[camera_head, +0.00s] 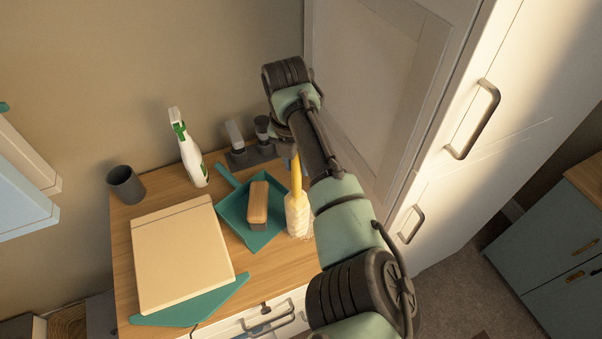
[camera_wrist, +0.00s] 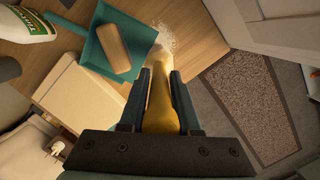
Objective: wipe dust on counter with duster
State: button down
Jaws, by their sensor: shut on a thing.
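The duster has a yellow handle (camera_head: 296,175) and a fluffy cream head (camera_head: 297,214). My gripper (camera_head: 292,155) is shut on the handle, which also shows between the two fingers in the wrist view (camera_wrist: 161,100). The duster hangs head down over the right part of the wooden counter (camera_head: 272,268). The head looks at or very near the surface; I cannot tell whether it touches. Pale dust specks (camera_wrist: 166,36) lie on the wood just past the head in the wrist view. In the head view my arm hides part of the counter's right edge.
A teal dustpan (camera_head: 233,208) with a wooden-backed brush (camera_head: 258,203) lies left of the duster. A cream box (camera_head: 182,255), spray bottle (camera_head: 190,155), dark cup (camera_head: 126,184) and dark shaker set (camera_head: 250,148) also stand there. A tall white cabinet (camera_head: 375,90) rises at right.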

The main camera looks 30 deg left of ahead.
jog(key=w+a+b, duration=0.1)
jog(key=a+b, duration=0.1)
jog(key=w+a+b, duration=0.2)
dwell(0.5)
jog(key=shift+d+r, duration=0.1)
jog(key=shift+r, duration=0.1)
jog(key=shift+r+p, duration=2.25)
jog(key=shift+r, duration=0.65)
notch_tip(320, 180, up, 3)
jog(key=p, duration=0.2)
jog(key=shift+s+p, duration=0.1)
jog(key=shift+p, duration=0.25)
jog(key=shift+d, duration=0.15)
